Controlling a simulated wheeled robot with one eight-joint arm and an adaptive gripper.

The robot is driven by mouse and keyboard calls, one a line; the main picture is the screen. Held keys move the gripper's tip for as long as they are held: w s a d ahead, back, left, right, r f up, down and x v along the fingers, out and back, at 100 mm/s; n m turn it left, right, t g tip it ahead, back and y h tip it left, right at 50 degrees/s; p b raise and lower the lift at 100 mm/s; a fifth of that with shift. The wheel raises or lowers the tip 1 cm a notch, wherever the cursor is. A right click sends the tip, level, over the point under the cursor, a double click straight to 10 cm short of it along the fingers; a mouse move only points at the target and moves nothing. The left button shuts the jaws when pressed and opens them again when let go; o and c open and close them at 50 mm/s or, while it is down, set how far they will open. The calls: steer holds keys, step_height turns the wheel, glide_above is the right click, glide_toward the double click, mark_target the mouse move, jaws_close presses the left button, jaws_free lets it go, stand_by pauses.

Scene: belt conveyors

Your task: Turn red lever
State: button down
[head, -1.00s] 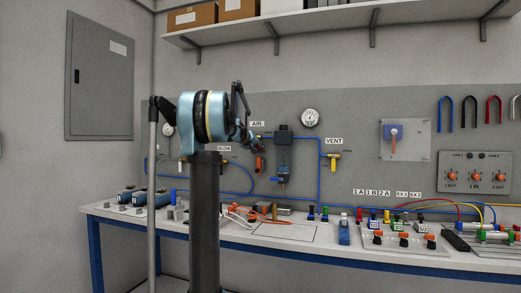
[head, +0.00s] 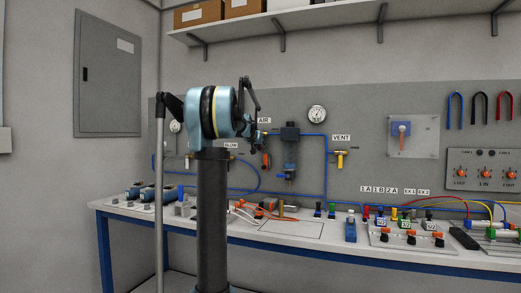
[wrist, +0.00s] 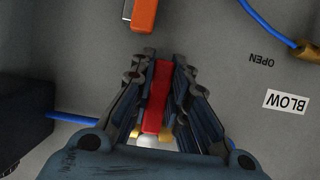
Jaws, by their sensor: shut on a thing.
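A red lever (wrist: 157,95) stands between the fingers of my gripper (wrist: 159,62) in the wrist view. The fingers are shut on it from both sides. Brass and whitish parts show at its lower end, between the fingers. The held lever cannot be made out there.
An orange handle (wrist: 144,15) is just beyond the fingertips. A BLOW label (wrist: 286,102) and blue tubing (wrist: 262,20) are to the right. In the head view, a bench (head: 290,229) with several valves runs below the panel; a reddish-handled switch (head: 402,130) is farther right.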

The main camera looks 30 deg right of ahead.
steer(key=shift+a+f, duration=0.1)
steer(key=shift+a, duration=0.05)
steer(key=c, duration=1.5)
jaws_free()
steer(key=shift+w, duration=0.15)
steer(key=v, duration=1.2)
steer(key=shift+w, duration=0.1)
steer(key=s+a+f+n+g+y, duration=0.2)
steer(key=s+a+f+n+y, duration=0.1)
steer(key=s+a+f, duration=1)
steer(key=s+a+f+n+g+y, duration=0.2)
steer(key=s+a+f+n+y, duration=0.1)
steer(key=s+a+f, duration=1)
steer(key=s+a+f+n+g+y, duration=0.2)
steer(key=s+a+f+n+y, duration=0.2)
steer(key=s+a+f, duration=0.9)
steer(key=shift+s+a+f+g, duration=0.15)
steer(key=shift+f, duration=1.5)
steer(key=shift+s+a+f+g, duration=0.1)
steer(key=shift+s+a+f, duration=0.05)
steer(key=shift+f, duration=1.45)
steer(key=shift+s+a+f+g, duration=0.1)
steer(key=shift+a+f+g, duration=0.05)
steer(key=shift+f, duration=1.5)
